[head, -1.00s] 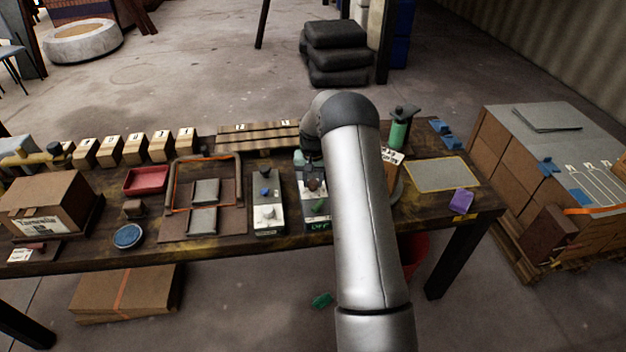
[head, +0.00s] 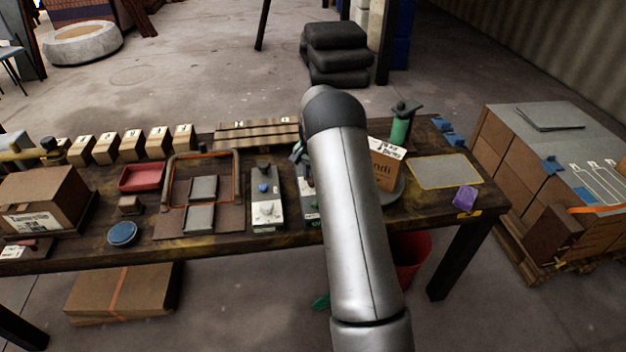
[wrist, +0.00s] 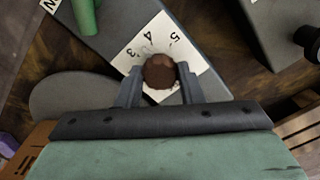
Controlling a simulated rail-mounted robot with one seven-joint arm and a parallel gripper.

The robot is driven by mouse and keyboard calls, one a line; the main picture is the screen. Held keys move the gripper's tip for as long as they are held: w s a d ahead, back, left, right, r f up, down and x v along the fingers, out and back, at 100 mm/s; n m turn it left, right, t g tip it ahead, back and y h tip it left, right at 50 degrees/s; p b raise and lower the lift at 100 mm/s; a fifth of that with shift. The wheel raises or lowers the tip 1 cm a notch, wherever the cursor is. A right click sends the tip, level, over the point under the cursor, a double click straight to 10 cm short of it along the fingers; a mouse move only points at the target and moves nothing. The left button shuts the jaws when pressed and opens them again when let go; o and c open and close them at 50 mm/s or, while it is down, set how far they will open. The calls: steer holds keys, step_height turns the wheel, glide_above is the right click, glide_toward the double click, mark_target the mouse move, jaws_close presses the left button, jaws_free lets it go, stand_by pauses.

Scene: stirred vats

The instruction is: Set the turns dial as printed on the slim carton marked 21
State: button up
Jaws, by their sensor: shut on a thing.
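In the wrist view my gripper (wrist: 160,70) is shut on a round brown knob (wrist: 159,77), one finger on each side. The knob sits on a white dial plate (wrist: 130,58) printed with numbers; 3, 4 and 5 show, and the knob hides part of the plate. I cannot make out a pointer. In the head view my arm hides the gripper and most of the dial's grey box (head: 307,190). A brown carton (head: 384,172) stands right of my arm with partly hidden print. I see no readable 21 on any carton.
A green cylinder (wrist: 87,17) lies near the dial in the wrist view. A second grey control box (head: 267,200) stands left of my arm. A purple block (head: 465,198) sits near the table's right end. Several numbered blocks (head: 132,146) line the back left.

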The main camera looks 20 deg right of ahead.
steer(key=shift+m+b, duration=0.55)
steer(key=shift+m, duration=1.15)
steer(key=o, duration=1)
steer(key=shift+r, duration=0.1)
step_height(320, 180, up, 17)
steer(key=shift+r+b, duration=0.15)
steer(key=shift+b, duration=0.3)
